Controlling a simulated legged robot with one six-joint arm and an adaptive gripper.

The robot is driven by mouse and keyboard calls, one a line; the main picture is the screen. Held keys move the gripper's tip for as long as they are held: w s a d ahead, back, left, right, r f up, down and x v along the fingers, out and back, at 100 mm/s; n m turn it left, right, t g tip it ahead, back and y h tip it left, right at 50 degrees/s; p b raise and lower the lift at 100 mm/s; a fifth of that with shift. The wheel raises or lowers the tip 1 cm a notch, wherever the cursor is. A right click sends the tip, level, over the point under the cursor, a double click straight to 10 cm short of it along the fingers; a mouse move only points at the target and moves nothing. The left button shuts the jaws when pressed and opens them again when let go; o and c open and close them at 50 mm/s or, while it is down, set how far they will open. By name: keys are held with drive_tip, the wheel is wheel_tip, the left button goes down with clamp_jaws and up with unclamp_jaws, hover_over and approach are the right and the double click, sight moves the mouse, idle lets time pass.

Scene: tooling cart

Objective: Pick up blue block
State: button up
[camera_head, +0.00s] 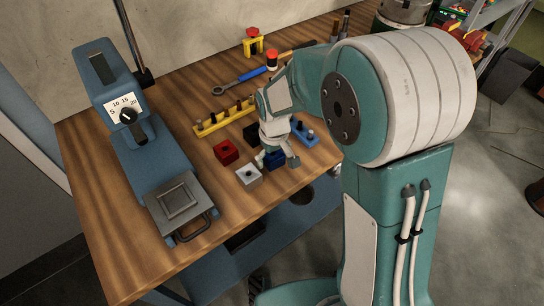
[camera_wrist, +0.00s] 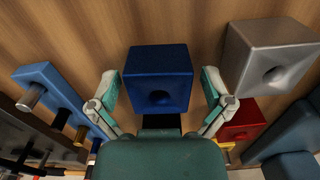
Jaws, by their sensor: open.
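The blue block (camera_head: 275,159) sits on the wooden table near its front edge, partly hidden by my gripper in the head view. In the wrist view the blue block (camera_wrist: 158,72) has a dark round hole in its face. My gripper (camera_head: 277,157) is over the block with its fingers pointing down. In the wrist view my gripper (camera_wrist: 160,84) is open, with one finger on each side of the block. A gap shows between each finger and the block, so neither seems to touch it.
A silver block (camera_head: 249,176) stands close to the left, with a red block (camera_head: 227,151) behind it. A blue peg holder (camera_head: 307,136) is close on the right. A yellow peg rack (camera_head: 221,122) and a blue press-like machine (camera_head: 150,158) stand farther left.

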drive_tip(key=c, duration=1.3)
drive_tip(key=shift+o, duration=0.2)
drive_tip(key=shift+r, duration=0.1)
